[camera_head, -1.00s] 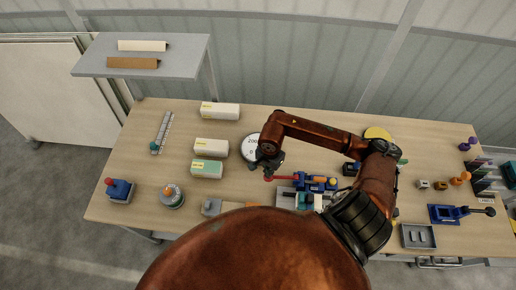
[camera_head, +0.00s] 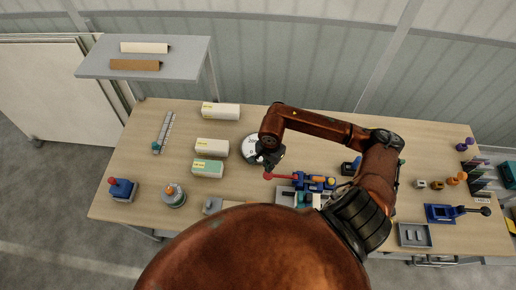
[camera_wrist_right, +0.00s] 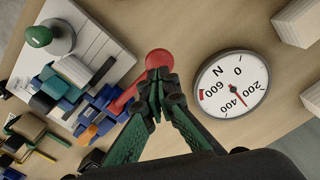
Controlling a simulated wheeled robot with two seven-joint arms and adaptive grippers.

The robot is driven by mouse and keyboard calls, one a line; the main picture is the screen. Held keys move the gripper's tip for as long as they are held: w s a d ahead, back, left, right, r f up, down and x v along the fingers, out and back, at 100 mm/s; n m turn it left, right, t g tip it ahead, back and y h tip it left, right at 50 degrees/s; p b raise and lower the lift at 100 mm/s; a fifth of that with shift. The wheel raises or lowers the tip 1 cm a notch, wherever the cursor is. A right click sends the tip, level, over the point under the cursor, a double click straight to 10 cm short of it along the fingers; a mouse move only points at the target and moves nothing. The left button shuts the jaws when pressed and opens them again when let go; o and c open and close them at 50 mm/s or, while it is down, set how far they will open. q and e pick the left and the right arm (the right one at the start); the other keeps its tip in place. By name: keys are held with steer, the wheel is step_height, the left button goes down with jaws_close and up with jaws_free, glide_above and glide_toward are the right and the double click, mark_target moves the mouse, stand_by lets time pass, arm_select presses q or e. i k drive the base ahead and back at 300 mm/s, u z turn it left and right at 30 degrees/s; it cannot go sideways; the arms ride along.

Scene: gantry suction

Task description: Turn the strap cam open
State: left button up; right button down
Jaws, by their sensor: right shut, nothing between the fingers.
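A clamp fixture stands at the middle front of the bench, with a blue body (camera_head: 316,183) and a red lever ending in a round red knob (camera_head: 267,176); this lever looks like the strap cam. The lever points left in the head view. My right gripper (camera_head: 269,164) is shut and empty, just behind the knob. In the right wrist view its closed fingertips (camera_wrist_right: 157,76) overlap the lower edge of the red knob (camera_wrist_right: 159,57); I cannot tell whether they touch. The fixture's near side is partly hidden by my body. My left gripper is not in view.
A round force dial (camera_wrist_right: 232,84) lies close beside the fingers. White boxes (camera_head: 221,110) and a green-white box (camera_head: 207,168) stand to the left. A blue toggle clamp (camera_head: 440,213) and a grey tray (camera_head: 414,235) are at the right. Bench between boxes and dial is clear.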

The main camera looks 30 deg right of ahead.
mark_target(315, 180)
steer(key=k, duration=2)
